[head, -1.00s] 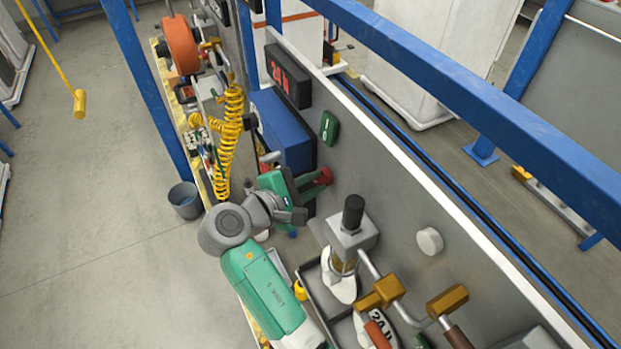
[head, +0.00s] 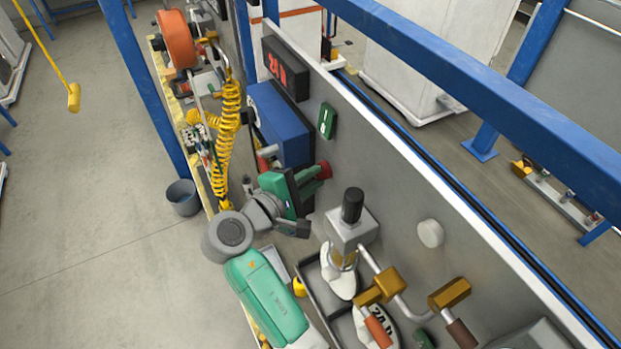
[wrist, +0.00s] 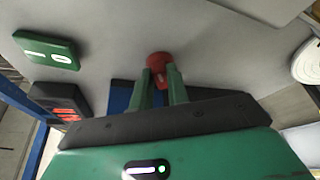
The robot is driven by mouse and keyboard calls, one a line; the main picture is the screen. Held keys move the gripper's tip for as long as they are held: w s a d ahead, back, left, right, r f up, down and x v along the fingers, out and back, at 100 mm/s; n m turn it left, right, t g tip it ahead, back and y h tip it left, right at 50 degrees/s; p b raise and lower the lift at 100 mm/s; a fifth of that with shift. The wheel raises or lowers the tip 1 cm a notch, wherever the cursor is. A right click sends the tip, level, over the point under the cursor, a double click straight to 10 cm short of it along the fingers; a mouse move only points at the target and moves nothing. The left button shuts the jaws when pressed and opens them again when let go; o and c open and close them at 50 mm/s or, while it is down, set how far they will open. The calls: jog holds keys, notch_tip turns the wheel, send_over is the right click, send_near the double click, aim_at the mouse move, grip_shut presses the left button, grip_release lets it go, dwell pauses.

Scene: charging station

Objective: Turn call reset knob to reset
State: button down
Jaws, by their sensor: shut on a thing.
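The red knob (wrist: 159,64) sits on the grey panel, and it also shows in the head view (head: 325,170). My gripper (wrist: 162,78) has its two green fingers shut on this red knob, one on each side. In the head view my gripper (head: 318,172) reaches the panel just below the green switch plate. The face of the knob is partly hidden by the fingers, so I cannot read its setting or any label.
A blue box (head: 280,125) and a black display with red characters (head: 286,68) are on the panel near my gripper. A green switch plate (head: 327,121) is above it. A filter unit (head: 350,225) with pipes and brass valves (head: 385,287) stands in front.

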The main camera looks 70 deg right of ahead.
jog(key=c, duration=1.4)
grip_release()
jog(key=shift+s+d, duration=0.1)
jog(key=shift+o, duration=0.2)
jog(key=b+v, duration=0.1)
jog(key=v, duration=0.7)
